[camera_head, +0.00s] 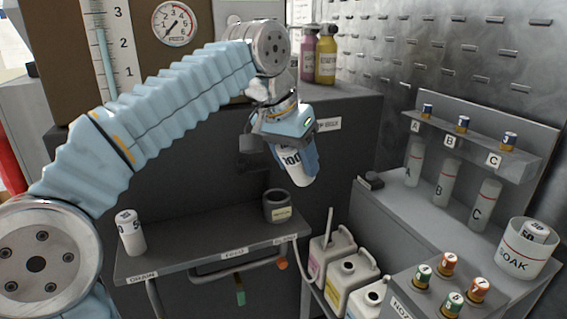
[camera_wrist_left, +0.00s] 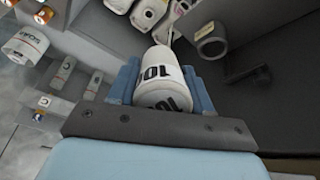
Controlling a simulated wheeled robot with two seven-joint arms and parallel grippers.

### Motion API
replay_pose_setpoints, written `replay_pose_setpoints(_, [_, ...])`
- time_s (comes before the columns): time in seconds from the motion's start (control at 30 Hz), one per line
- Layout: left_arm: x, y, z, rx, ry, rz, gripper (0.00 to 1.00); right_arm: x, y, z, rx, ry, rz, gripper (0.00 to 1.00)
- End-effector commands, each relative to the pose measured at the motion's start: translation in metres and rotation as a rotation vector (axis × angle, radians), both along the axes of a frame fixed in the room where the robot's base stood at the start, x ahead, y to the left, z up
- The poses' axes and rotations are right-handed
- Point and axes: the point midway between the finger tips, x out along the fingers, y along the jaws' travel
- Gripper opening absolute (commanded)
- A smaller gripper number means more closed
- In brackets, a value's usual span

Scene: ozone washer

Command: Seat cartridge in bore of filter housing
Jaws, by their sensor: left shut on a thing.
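My left gripper (camera_head: 294,152) is shut on a white cartridge (camera_head: 297,170) marked 100. It holds the cartridge tilted in the air, above and slightly right of the filter housing. In the left wrist view the cartridge (camera_wrist_left: 160,80) sits between the blue fingers. The filter housing, a dark grey cup with an open round bore (camera_head: 278,207), stands at the right end of the grey shelf. It also shows in the left wrist view (camera_wrist_left: 210,42), with its opening visible and apart from the cartridge. My right gripper is not in view.
Another white cartridge (camera_head: 131,234) stands at the shelf's left end. Labelled jugs (camera_head: 352,275) stand below right. A soak tub (camera_head: 525,250) with cartridges, several coloured caps (camera_head: 450,280) and a rack of tubes A, B, C (camera_head: 447,182) are at right. Mid-shelf is clear.

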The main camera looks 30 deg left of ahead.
Motion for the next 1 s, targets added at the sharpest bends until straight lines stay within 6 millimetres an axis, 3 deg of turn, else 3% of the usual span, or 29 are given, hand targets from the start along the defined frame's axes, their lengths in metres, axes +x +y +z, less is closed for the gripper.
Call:
replay_pose_setpoints(0.2, [-0.007, -0.009, 0.005, 0.000, -0.001, -0.001, 0.11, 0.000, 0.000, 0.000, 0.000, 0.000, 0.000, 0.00])
replay_pose_setpoints(0.53, [-0.004, -0.006, 0.003, -0.001, 0.000, 0.002, 0.11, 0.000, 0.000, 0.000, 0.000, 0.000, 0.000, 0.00])
replay_pose_setpoints(0.67, [0.010, 0.013, -0.008, -0.002, 0.003, 0.005, 0.11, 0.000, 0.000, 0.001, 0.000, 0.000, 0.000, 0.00])
replay_pose_setpoints(0.87, [0.046, 0.058, -0.032, -0.001, 0.004, 0.007, 0.11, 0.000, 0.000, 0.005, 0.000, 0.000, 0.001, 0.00])
replay_pose_setpoints(1.0, [0.062, 0.079, -0.061, -0.001, 0.004, 0.003, 0.11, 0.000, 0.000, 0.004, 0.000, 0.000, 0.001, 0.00])
